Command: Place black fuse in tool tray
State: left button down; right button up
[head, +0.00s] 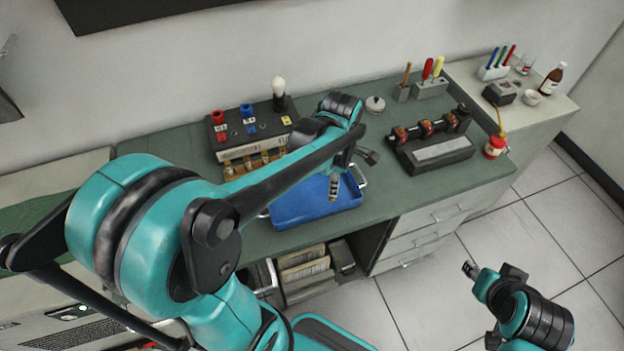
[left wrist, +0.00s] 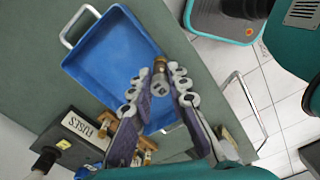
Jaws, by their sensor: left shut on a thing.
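My left gripper (head: 343,172) is shut on a small fuse (head: 334,188), which hangs above the blue tool tray (head: 290,215) near its right side. In the left wrist view the fuse (left wrist: 160,66) shows a brass end cap and a greyish end face between the fingertips (left wrist: 160,86). The rest of its body is hidden, so I cannot tell that it is black. The blue tray (left wrist: 115,50) lies beneath, with no loose thing visible inside. My right gripper (head: 470,269) is low at the right, over the floor, away from the table; its jaws are too small to read.
A box labelled FUSES (left wrist: 75,140) stands beside the tray, with brass fuse clips (head: 255,161) along its front. A black fixture (head: 436,150) stands to the right on the green bench. Screwdrivers in a block (head: 430,88) stand behind it.

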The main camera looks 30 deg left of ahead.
pick_arm(q)
jog(key=shift+w+a+f+b, duration=0.65)
jog(key=shift+a+f, duration=0.85)
jog(key=shift+f, duration=0.2)
jog(key=shift+w+a+f+b, duration=0.6)
jog(key=shift+a+f, duration=0.95)
jog(key=shift+f, duration=0.1)
jog(key=shift+w+a+f+b, duration=0.65)
jog(key=shift+a+f, duration=0.85)
jog(key=shift+f, duration=0.2)
jog(key=shift+f, duration=0.2)
jog(key=c, duration=1.5)
grip_release()
jog(key=shift+r, duration=0.1)
jog(key=shift+o, duration=0.2)
jog(key=shift+r, duration=0.1)
